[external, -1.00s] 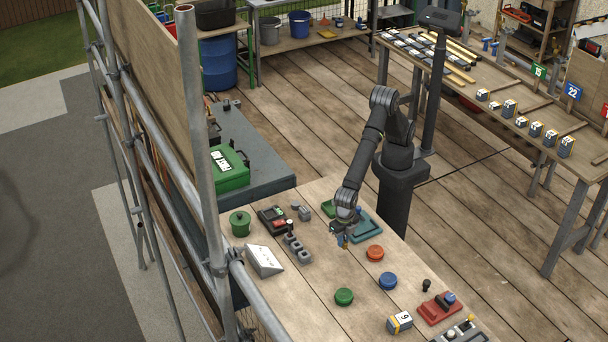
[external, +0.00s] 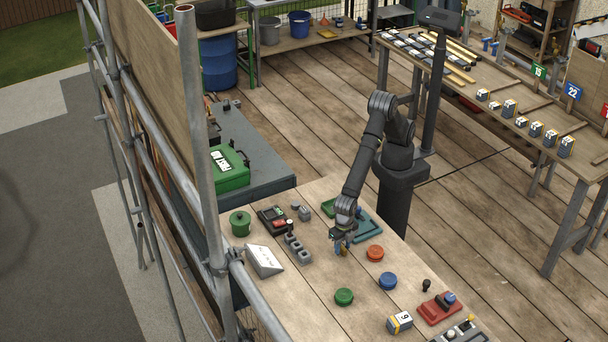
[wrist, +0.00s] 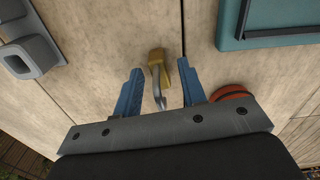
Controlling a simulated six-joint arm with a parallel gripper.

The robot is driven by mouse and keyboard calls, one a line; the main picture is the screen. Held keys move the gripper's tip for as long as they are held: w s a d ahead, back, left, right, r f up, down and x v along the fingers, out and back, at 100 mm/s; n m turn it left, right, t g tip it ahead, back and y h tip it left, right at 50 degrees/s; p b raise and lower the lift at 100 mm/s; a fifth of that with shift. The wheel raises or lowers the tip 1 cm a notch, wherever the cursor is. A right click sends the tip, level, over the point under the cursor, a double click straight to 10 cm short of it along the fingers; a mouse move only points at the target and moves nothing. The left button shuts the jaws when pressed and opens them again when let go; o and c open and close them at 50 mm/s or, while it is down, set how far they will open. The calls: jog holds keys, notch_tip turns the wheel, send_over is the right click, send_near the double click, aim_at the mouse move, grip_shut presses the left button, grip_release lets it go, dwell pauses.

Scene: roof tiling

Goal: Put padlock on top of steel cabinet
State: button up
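The padlock (wrist: 157,68) has a brass body and a grey shackle, and lies on the wooden table in the wrist view. My gripper (wrist: 159,70) has its two blue fingers apart, one on each side of the padlock, with visible gaps. In the external view my gripper (external: 342,245) is low over the table, and the padlock is too small and covered to make out clearly. The steel cabinet appears to be the blue-grey unit (external: 257,172) at the table's far left end, with a green first aid box (external: 230,168) on its top.
An orange disc (external: 375,253) lies close to my gripper's right, and a teal tray (external: 366,226) lies behind. Scaffold poles (external: 205,150) rise beside the cabinet, whose top has bare room near the box.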

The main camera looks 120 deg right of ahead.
notch_tip(320, 180, up, 16)
jog(key=shift+s+a+r, duration=0.2)
jog(key=shift+s+r, duration=0.05)
jog(key=shift+s, duration=0.2)
jog(key=shift+o, duration=0.4)
jog(key=shift+r, duration=0.45)
